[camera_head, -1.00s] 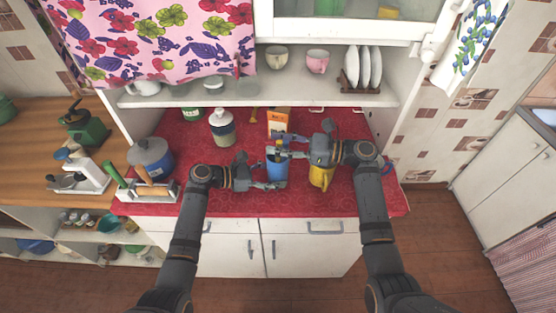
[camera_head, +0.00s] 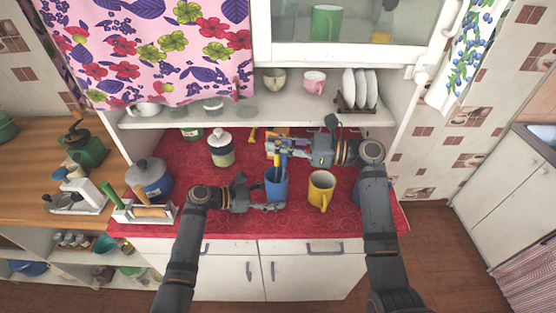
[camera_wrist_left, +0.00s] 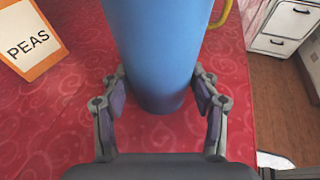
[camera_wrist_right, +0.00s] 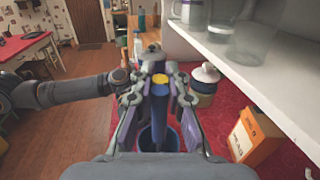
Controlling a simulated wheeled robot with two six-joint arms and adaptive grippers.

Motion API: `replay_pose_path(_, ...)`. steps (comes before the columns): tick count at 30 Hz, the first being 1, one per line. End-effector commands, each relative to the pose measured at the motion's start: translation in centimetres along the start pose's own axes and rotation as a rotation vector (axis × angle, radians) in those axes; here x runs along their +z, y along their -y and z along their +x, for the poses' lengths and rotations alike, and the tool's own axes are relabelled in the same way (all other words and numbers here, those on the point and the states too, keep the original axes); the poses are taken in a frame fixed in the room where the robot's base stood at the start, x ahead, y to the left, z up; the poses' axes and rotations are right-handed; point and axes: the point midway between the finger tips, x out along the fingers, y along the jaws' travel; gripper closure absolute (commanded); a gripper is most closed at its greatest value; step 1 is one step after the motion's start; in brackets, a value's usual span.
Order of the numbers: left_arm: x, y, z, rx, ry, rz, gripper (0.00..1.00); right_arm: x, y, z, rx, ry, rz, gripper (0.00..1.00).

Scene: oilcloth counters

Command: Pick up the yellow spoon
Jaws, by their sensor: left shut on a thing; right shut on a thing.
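The blue cup (camera_head: 276,188) stands upright on the red counter. My left gripper (camera_head: 268,202) is shut around its lower part; it fills the space between the fingers in the left wrist view (camera_wrist_left: 158,50). My right gripper (camera_head: 276,152) is above the cup, shut on the yellow spoon (camera_head: 277,160). In the right wrist view, a yellow end (camera_wrist_right: 160,79) shows between the fingers, with a blue piece close below it. The fingers hide much of the spoon; I cannot tell whether its lower end is clear of the cup.
A yellow mug (camera_head: 321,188) stands just right of the cup. An orange-and-white PEAS box (camera_wrist_right: 256,135) stands behind. A lidded jar (camera_head: 221,148) and a utensil holder (camera_head: 145,210) are to the left. A white shelf (camera_head: 240,112) overhangs the back.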

Motion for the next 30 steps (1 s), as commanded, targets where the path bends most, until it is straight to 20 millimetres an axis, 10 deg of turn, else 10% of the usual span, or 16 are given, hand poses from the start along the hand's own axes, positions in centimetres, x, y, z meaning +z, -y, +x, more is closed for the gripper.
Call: replay_pose_path(30,5.0,0.0,-1.5,0.0,0.0,0.0,0.57,8.2,-0.1,0.0,0.0,0.0,0.001,1.0)
